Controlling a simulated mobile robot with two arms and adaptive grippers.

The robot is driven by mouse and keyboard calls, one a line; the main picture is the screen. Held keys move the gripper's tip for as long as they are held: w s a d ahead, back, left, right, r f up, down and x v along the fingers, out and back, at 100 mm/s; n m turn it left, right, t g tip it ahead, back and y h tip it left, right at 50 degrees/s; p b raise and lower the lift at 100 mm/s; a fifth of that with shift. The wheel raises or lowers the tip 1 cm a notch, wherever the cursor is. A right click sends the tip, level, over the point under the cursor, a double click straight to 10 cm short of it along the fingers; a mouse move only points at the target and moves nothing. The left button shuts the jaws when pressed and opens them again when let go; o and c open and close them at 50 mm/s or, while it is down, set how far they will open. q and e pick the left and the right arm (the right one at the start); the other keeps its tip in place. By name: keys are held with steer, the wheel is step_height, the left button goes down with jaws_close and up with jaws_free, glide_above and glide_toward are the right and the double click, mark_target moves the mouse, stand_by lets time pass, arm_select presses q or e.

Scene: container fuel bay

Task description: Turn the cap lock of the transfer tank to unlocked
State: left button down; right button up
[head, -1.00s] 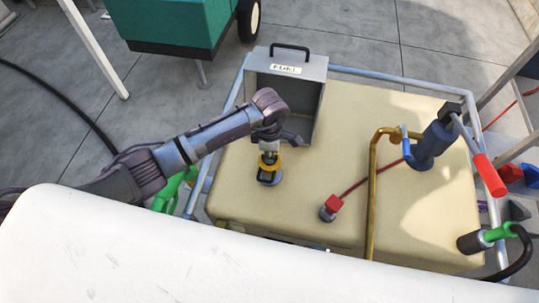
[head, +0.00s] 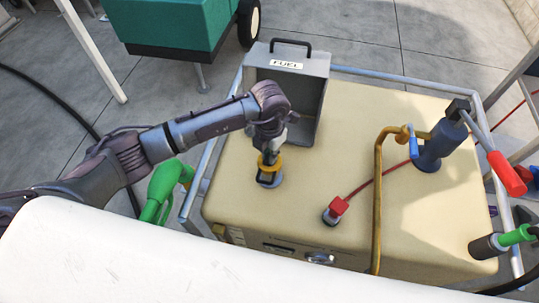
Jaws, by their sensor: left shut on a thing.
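The transfer tank (head: 330,115) is a beige box with rounded edges inside a grey tube frame. A yellow cap (head: 268,162) sits on a dark neck on its top, left of the middle. My left gripper (head: 269,150) reaches down from above and is shut on the yellow cap. The fingers are small here, and the lock's mark or position cannot be read. My right gripper is not in view.
A grey open box marked FUEL (head: 290,85) stands behind the cap. A red cap on a cord (head: 338,206), a brass pipe (head: 377,200) and a blue hand pump (head: 438,145) with a red handle are to the right. A green nozzle (head: 163,190) hangs at the left.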

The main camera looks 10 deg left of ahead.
arm_select(q)
steer(key=n+b, duration=0.1)
steer(key=n, duration=0.4)
steer(key=shift+n, duration=0.3)
stand_by(0.4)
steer(key=c, duration=1.2)
jaws_free()
step_height(320, 180, up, 12)
